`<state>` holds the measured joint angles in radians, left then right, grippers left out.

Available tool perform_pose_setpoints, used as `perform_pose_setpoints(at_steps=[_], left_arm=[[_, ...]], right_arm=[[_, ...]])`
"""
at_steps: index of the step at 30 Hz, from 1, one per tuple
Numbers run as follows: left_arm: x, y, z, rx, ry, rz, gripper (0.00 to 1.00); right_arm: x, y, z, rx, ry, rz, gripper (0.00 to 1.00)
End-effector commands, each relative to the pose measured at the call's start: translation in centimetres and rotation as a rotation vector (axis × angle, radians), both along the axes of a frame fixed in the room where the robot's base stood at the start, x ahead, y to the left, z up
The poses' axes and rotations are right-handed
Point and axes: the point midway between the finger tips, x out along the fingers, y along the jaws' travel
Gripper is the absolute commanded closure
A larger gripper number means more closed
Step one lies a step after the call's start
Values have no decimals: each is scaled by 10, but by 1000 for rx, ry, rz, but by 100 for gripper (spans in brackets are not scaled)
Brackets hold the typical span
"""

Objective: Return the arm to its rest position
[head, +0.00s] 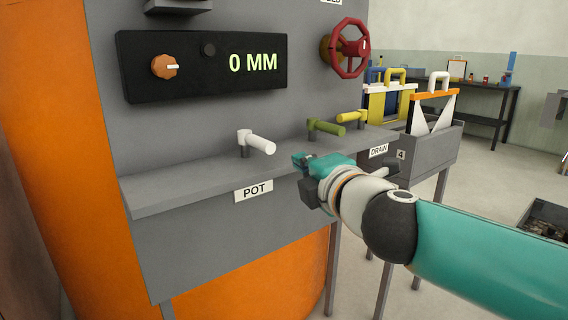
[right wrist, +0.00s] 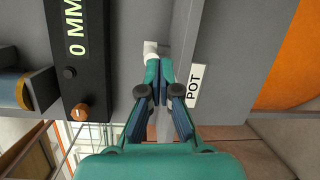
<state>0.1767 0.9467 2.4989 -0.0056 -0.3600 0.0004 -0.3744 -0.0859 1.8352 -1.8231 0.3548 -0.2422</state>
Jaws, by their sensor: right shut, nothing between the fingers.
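My right gripper (head: 303,162) is in front of the grey panel's ledge, to the right of the white POT lever (head: 257,143). It is shut and empty, with its fingertips apart from the lever in the head view. In the right wrist view my right gripper (right wrist: 159,70) has its fingers together, and the white lever (right wrist: 150,48) shows just beyond the tips. My right arm (head: 480,245) reaches in from the lower right. My left gripper is in neither view.
A green lever (head: 327,127) and a yellow lever (head: 352,117) stand along the ledge (head: 190,187). A red handwheel (head: 347,48) and a display reading 0 MM (head: 252,63) are above. A grey rack (head: 435,145) with framed gates stands at right. Floor beyond is open.

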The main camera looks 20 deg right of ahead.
Motion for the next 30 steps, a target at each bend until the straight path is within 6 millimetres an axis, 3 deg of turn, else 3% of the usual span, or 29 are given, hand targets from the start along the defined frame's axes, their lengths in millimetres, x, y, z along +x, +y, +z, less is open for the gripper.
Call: perform_pose_setpoints(at_steps=[6, 23, 26, 29, 30], left_arm=[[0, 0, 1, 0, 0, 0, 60], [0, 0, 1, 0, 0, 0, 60], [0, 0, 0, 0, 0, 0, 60], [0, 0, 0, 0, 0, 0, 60], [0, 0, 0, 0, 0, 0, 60]], right_arm=[[-9, -5, 0, -2, 3, 16, 100], [-6, -6, -4, -3, 10, 17, 100], [6, -11, -24, -14, 51, -2, 100], [27, -16, -64, -35, 130, -21, 100], [35, -17, -87, -44, 175, -26, 100]])
